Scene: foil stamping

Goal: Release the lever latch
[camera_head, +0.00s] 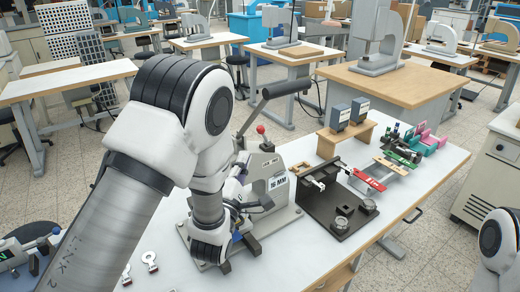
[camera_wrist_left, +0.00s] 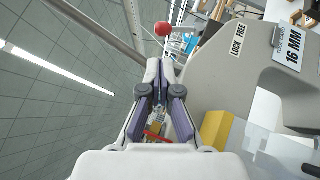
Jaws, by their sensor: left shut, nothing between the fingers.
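The stamping press (camera_head: 267,180) is a grey machine with LOCK/FREE and 16 MM labels, also in the left wrist view (camera_wrist_left: 235,85). The latch has a red ball knob (camera_head: 261,130) on a thin rod beside the LOCK/FREE label; the ball is at top centre in the left wrist view (camera_wrist_left: 162,29). A long lever with a black grip (camera_head: 285,89) rises above the press. My left gripper (camera_wrist_left: 160,66) is shut and empty, its fingertips pointing at the ball with a visible gap. In the head view my left arm partly hides it and the press. My right gripper is out of view.
A dark fixture plate (camera_head: 335,205) stands right of the press. A wooden stand (camera_head: 345,138) with two dark boxes is behind it. Red, green and pink pieces (camera_head: 405,150) lie farther right. Ring-ended metal parts (camera_head: 149,260) lie at the front left. The table's right front is bare.

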